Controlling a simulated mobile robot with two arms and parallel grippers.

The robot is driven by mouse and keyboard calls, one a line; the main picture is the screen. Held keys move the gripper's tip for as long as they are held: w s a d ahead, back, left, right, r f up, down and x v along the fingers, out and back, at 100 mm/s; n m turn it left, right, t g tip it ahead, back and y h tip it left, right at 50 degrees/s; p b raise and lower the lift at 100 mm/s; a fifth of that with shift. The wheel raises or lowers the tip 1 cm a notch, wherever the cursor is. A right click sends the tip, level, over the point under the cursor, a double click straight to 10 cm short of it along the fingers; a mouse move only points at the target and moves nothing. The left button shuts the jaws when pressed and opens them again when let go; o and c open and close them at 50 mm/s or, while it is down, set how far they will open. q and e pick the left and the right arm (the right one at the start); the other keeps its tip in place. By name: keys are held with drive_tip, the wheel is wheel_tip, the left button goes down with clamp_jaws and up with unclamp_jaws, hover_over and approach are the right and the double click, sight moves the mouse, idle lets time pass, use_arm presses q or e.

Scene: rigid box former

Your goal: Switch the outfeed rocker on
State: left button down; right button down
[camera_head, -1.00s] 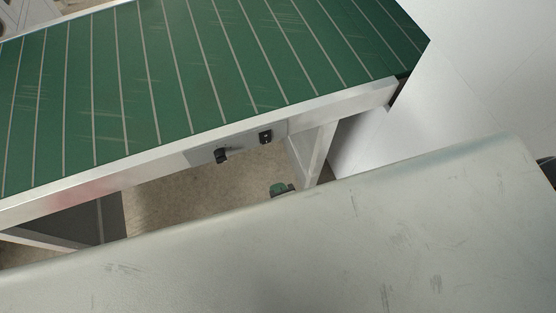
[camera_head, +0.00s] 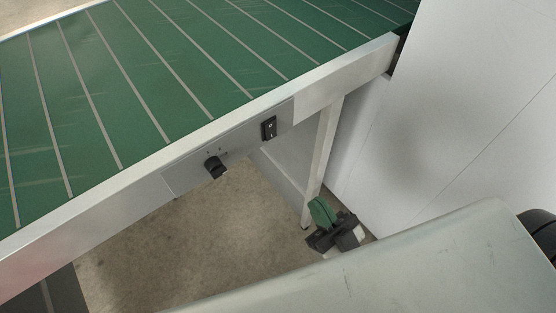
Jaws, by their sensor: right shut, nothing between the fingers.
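The outfeed rocker (camera_head: 269,127) is a small black switch with pale marks, set in the grey panel (camera_head: 240,142) on the conveyor's side rail. It is too small to tell which side is pressed in. My right gripper (camera_head: 321,212), black with green fingers, is below and to the right of the rocker, near the conveyor leg. It is shut and empty, and apart from the switch. My left gripper is not in view.
A black rotary knob (camera_head: 215,167) sits on the same panel, left of the rocker. The green conveyor belt (camera_head: 150,80) lies above the rail. A metal leg (camera_head: 322,150) stands behind my right gripper. A white wall (camera_head: 440,120) closes the right side.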

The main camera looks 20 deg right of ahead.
sight(272, 133)
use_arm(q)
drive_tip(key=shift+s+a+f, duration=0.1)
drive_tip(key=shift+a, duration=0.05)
use_arm(e)
drive_tip(key=shift+s+r, duration=0.1)
drive_tip(key=shift+r, duration=0.15)
